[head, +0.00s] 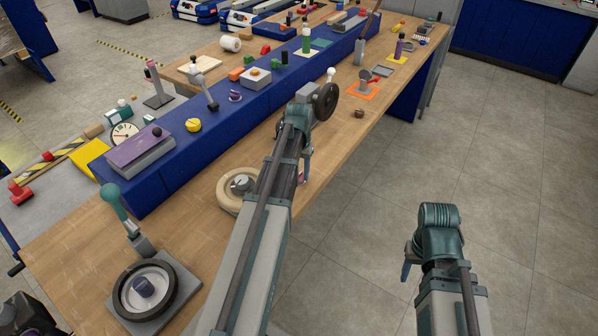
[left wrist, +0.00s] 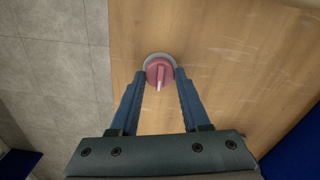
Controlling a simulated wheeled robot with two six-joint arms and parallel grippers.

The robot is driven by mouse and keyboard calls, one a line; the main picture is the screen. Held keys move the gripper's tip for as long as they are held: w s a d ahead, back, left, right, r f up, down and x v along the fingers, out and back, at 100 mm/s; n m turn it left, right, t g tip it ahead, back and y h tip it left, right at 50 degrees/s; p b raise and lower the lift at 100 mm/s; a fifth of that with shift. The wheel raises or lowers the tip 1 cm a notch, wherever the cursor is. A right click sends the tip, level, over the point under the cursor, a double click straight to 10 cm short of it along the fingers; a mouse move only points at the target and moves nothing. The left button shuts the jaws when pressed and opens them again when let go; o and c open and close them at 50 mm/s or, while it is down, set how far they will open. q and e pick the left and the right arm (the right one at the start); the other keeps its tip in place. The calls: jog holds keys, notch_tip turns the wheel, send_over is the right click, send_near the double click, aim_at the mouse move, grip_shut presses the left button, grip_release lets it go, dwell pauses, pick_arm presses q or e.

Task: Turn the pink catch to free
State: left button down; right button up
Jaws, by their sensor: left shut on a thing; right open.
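The pink catch (left wrist: 159,67) is a round knob with a pale pointer bar on a grey disc, set on the wooden bench top. In the left wrist view its pointer aims down toward my gripper's palm. My left gripper (left wrist: 160,78) has its two blue fingers closed on either side of the knob. In the head view my left gripper (head: 304,166) reaches down at the bench's right edge, and my arm mostly hides the catch. My right gripper (head: 409,270) hangs over the floor right of the bench, away from everything; its jaws show only partly.
A cream ring with a grey knob (head: 239,184) sits left of my left arm. A dark handwheel on a grey plate (head: 182,297) stands at the near end. A blue raised beam (head: 165,176) runs along the bench. The floor (head: 480,130) at right is clear.

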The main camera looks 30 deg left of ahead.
aim_at(299, 174)
pick_arm(q)
jog(key=shift+m, duration=0.3)
dwell(0.4)
jog(key=shift+c, duration=1.9)
grip_release()
notch_tip(299, 174, up, 14)
jog(key=p, duration=1.3)
jog(key=shift+p, duration=0.4)
jog(key=shift+f, duration=0.15)
